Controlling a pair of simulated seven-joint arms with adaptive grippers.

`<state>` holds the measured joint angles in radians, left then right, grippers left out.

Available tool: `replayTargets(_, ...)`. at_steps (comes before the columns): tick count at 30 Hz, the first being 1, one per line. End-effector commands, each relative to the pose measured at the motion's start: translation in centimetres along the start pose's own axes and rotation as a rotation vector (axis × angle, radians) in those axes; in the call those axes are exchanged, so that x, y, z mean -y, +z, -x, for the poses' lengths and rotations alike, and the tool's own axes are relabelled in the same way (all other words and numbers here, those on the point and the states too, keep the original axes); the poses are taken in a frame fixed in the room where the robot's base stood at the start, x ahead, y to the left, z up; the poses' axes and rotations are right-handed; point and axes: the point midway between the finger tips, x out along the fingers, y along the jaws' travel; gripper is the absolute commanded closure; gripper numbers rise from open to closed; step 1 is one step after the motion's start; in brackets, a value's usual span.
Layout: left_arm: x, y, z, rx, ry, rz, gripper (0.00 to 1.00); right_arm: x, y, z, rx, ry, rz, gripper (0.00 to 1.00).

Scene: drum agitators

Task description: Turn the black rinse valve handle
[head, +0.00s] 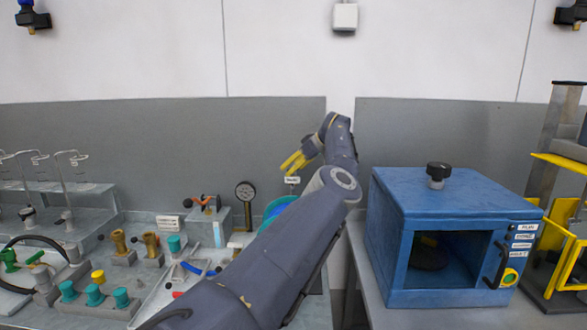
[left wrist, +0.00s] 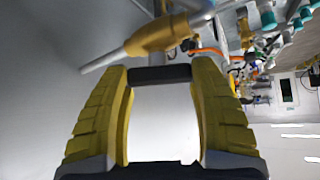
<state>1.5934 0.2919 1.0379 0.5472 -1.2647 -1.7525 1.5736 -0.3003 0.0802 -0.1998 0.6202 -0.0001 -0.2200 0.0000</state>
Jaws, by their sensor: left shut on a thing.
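My left gripper (head: 293,163) has yellow fingers and reaches toward the grey back panel at the middle of the head view. In the left wrist view the gripper (left wrist: 162,78) is shut on the black valve handle (left wrist: 161,75), a short dark bar lying across between the two fingertips. Just beyond the handle is the yellow valve body (left wrist: 160,36) with a grey pipe (left wrist: 103,62) at its end. In the head view I cannot make out the valve handle near the fingers. My right gripper is in neither view.
A small white label (head: 292,180) stands just below the gripper. A blue box-shaped oven (head: 390,240) with a black knob (head: 438,172) stands to the right. A pressure gauge (head: 245,191) and several coloured valves crowd the left bench. My forearm hides the middle of the bench.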

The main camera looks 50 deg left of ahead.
Motion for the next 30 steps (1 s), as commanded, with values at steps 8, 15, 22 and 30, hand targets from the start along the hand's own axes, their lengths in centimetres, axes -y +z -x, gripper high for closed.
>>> replayTargets(8, 0.1, 0.2, -0.2, 0.002, -0.006, -0.002, 0.67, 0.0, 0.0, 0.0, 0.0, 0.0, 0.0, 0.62)
replayTargets(15, 0.1, 0.1, -0.2, 0.002, -0.005, -0.002, 0.22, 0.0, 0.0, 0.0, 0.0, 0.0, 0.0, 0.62)
replayTargets(22, 0.0, 0.1, -0.1, 0.001, -0.003, -0.001, 0.13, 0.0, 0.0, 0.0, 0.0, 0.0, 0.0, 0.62)
replayTargets(30, 0.0, 0.0, 1.2, 0.001, -0.001, 0.0, 0.13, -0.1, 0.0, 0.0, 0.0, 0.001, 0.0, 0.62)
